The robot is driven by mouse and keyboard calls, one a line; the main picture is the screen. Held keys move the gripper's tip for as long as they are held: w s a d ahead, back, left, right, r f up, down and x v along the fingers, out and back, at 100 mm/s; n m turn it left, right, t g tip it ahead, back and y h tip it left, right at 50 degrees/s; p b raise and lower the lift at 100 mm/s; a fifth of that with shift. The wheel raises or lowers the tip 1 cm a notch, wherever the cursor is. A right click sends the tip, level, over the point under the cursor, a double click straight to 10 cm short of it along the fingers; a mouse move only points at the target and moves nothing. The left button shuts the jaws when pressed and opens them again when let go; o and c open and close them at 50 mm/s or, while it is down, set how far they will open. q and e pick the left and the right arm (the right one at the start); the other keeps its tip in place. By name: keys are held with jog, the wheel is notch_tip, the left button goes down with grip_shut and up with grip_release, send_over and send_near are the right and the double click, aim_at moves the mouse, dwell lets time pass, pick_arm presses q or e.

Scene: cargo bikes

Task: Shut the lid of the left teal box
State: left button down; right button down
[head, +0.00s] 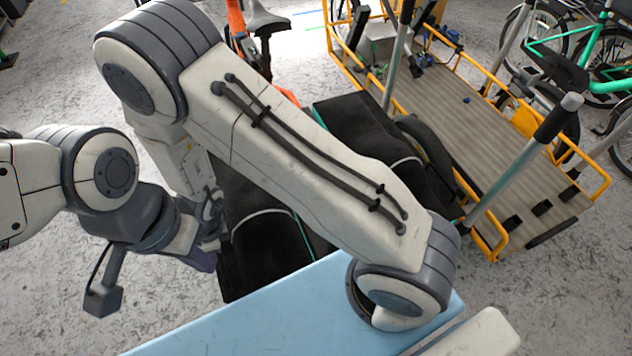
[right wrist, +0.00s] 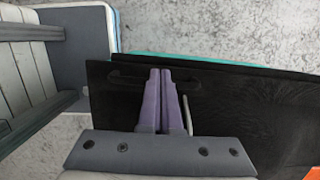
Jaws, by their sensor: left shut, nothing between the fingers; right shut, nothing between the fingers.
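The left teal box shows in the head view as black panels (head: 265,243) with a thin teal edge, largely covered by my arms; I cannot tell how far its lid is open. In the right wrist view a broad black panel (right wrist: 245,110) has a teal strip (right wrist: 195,60) along its far edge and a dark handle-like bar near the fingers. My right gripper (right wrist: 161,72) is shut and empty, its purple fingertips over or against this panel; contact is unclear. My left gripper (head: 205,262) is shut, its purple fingers beside the black panels' left side.
Another black-covered box (head: 355,120) with a teal edge stands behind my right arm. A flat cargo bed (head: 490,120) with yellow rails is at the right. An orange bike with a dark saddle (head: 262,20) is at the back. Grey floor (head: 50,285) is open at the left.

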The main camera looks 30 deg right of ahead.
jog(key=shift+a+f, duration=0.1)
jog(key=shift+f, duration=0.2)
dwell(0.5)
jog(key=r+p, duration=0.2)
jog(key=r, duration=0.1)
jog(key=r+p, duration=0.1)
jog(key=p, duration=0.1)
jog(key=shift+d+r, duration=0.35)
jog(key=a+r+p, duration=0.5)
jog(key=r+p, duration=0.2)
jog(key=p, duration=0.3)
jog(key=shift+w+a+r, duration=0.25)
jog(key=shift+w+r, duration=0.05)
